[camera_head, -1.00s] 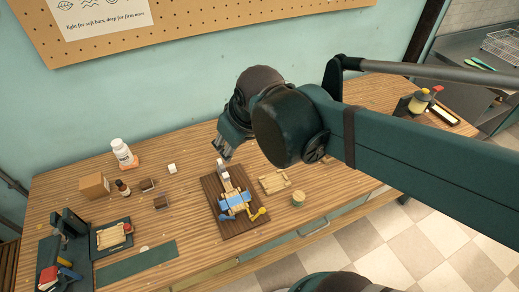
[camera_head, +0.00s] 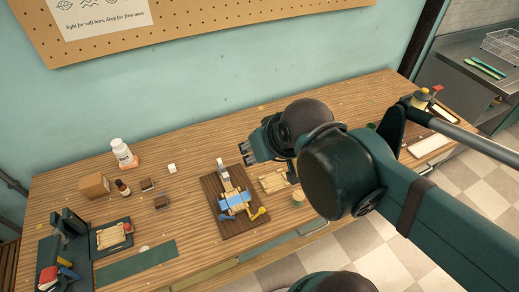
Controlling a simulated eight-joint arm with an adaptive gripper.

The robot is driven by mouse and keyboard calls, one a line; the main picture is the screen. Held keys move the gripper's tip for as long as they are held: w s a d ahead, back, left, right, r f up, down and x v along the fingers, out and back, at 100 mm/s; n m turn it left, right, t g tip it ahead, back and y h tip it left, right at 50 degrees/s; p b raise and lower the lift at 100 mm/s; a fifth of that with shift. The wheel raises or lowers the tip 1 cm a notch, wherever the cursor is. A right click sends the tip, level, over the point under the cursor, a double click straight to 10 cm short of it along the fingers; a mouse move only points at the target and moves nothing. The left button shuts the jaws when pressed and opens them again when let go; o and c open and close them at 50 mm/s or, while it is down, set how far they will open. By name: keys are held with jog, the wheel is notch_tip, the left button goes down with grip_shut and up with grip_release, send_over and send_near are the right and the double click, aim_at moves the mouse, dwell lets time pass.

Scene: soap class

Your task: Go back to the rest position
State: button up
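My gripper (camera_head: 246,153) is at the end of my dark green arm, above the middle of the wooden table (camera_head: 330,110). Its fingers point left and down, a little above and right of the dark wooden board (camera_head: 243,226). The fingers are small here, and I cannot tell whether they are open or shut. No held object shows at them. On the board lies a device with a blue block (camera_head: 235,203) and yellow handles.
A slatted wooden rack (camera_head: 272,182) lies beside the board, partly behind my arm. The back middle of the table is clear.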

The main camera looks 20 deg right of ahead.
jog(key=shift+f+b, duration=1.25)
dwell(0.5)
